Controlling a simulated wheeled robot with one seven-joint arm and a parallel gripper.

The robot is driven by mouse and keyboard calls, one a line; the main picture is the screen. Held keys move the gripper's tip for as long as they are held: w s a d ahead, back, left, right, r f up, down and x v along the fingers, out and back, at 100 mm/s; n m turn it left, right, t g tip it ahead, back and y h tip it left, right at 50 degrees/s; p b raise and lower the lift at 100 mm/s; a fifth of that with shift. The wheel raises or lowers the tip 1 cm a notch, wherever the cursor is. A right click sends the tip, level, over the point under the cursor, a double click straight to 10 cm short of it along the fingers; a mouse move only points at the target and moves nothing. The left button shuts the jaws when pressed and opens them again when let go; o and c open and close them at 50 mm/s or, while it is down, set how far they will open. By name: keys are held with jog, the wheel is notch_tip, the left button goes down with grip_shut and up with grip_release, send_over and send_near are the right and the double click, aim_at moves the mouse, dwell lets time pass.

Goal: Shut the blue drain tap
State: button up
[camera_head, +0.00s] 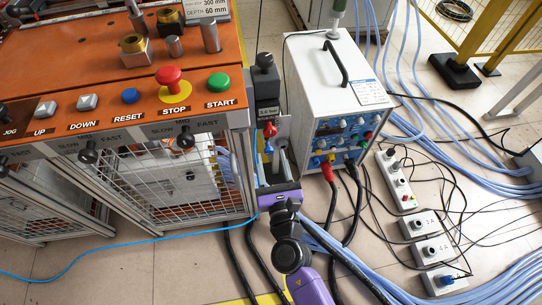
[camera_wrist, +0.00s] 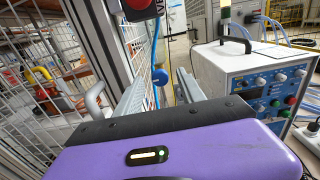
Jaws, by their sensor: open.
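The blue drain tap (camera_head: 268,148) is a small blue handle below a red tap (camera_head: 270,129), on the dark unit beside the orange-topped bench. In the wrist view the blue tap (camera_wrist: 159,77) shows as a round knob, framed between my two fingers. My gripper (camera_head: 272,168) is open and empty, with its fingers pointing at the tap from the near side. I cannot tell whether the fingers touch the tap. The tap's lower part is hard to make out.
The orange control bench (camera_head: 120,75) with its wire cage stands close on the left. A white power unit (camera_head: 325,75) stands close on the right, with red and black cables at its front. Blue hoses and grey socket boxes (camera_head: 410,225) cover the right floor.

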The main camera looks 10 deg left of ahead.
jog(key=shift+w+a, duration=0.2)
jog(key=shift+w, duration=0.4)
grip_shut()
